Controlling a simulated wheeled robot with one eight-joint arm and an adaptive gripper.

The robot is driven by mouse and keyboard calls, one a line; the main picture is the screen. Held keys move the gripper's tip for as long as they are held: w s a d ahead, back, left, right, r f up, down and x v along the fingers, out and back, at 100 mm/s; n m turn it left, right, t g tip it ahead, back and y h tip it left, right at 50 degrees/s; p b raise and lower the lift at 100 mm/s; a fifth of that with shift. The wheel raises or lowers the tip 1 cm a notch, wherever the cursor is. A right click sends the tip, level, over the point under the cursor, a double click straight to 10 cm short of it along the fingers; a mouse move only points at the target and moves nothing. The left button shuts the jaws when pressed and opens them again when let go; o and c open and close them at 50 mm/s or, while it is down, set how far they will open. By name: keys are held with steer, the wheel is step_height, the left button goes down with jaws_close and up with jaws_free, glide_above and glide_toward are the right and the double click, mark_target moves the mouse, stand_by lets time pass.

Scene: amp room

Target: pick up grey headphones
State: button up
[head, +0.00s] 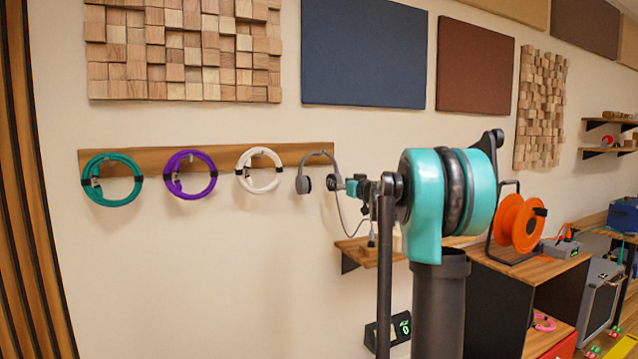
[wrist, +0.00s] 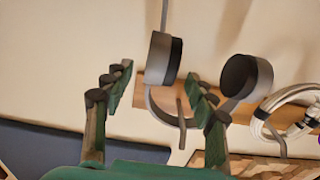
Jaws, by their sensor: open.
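The grey headphones (head: 304,184) hang on the wooden wall rail, headband up, with a thin cable dangling below. In the head view my gripper (head: 344,184) is at their right side, overlapping the right earcup, which is partly hidden. In the wrist view, which looks upside down, the headphones (wrist: 161,57) show two dark-padded earcups. My gripper (wrist: 162,90) is open there, its green fingers apart. One earcup appears in the gap between and beyond the fingertips; the other is right of the right finger. I cannot tell whether the fingers touch them.
A white cable coil (head: 258,170), a purple coil (head: 190,175) and a teal coil (head: 112,179) hang left on the same rail (head: 222,154). A small wooden shelf (head: 368,253) juts out below the headphones. An orange cable reel (head: 518,222) stands on a bench at right.

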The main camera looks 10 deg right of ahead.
steer(key=shift+x, duration=2.75)
jaws_close()
